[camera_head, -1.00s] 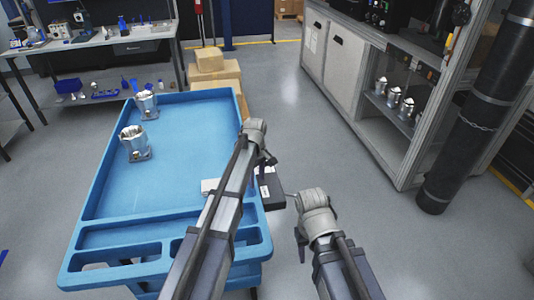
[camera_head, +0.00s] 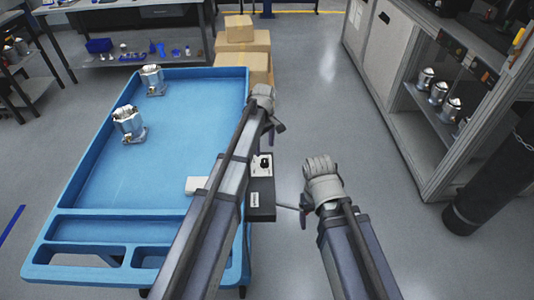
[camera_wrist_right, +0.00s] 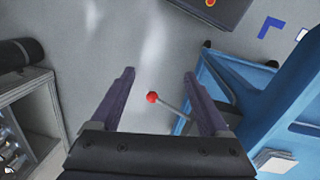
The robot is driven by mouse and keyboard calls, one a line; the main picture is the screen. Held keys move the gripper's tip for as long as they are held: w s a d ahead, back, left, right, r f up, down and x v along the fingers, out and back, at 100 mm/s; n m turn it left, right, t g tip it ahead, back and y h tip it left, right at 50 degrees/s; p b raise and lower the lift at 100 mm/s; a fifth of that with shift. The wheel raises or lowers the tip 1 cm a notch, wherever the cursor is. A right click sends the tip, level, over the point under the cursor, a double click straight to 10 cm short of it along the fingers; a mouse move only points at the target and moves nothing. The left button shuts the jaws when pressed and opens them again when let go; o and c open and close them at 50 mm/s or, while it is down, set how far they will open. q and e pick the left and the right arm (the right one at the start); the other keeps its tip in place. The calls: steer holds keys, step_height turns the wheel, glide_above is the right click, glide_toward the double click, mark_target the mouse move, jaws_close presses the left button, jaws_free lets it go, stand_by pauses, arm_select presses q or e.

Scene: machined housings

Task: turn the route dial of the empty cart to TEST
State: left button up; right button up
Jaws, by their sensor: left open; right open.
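A blue cart (camera_head: 90,215) stands at the left and carries two metal housings (camera_head: 128,124) (camera_head: 152,80). A dark box (camera_head: 262,213) is on its right side, with a white plate and a small black dial (camera_head: 265,162); the dial's setting is too small to read. My left arm crosses over the cart's right edge. My left gripper (camera_head: 277,127) is open just beyond the dial, apart from it. My right gripper (camera_head: 304,212) is open, right of the box. In the right wrist view its fingers (camera_wrist_right: 160,88) are spread, with a red-tipped lever (camera_wrist_right: 152,97) showing between them.
Cardboard boxes (camera_head: 243,45) are stacked behind the cart. A grey cabinet (camera_head: 385,75) with metal housings on its shelf (camera_head: 438,92) stands at the right, near a dark cylinder (camera_head: 485,190). A workbench (camera_head: 130,22) is at the back left. The floor between cart and cabinet is clear.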

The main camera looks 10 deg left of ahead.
mark_target(265, 160)
arm_select(q)
steer(key=shift+w+f, duration=0.1)
steer(key=shift+f, duration=0.15)
arm_select(e)
steer(key=shift+o, duration=0.8)
steer(key=shift+w+f, duration=0.1)
steer(key=shift+f, duration=0.15)
arm_select(q)
steer(key=shift+f+b, duration=0.25)
steer(key=shift+b, duration=0.2)
arm_select(e)
steer(key=shift+o, duration=0.6)
steer(key=shift+f, duration=0.25)
arm_select(q)
step_height(265, 160, down, 7)
steer(key=b, duration=0.6)
steer(key=shift+r+b, duration=0.15)
steer(key=shift+b, duration=0.2)
arm_select(e)
step_height(265, 160, down, 7)
steer(key=shift+r, duration=0.15)
arm_select(q)
steer(key=shift+r, duration=0.1)
jaws_close()
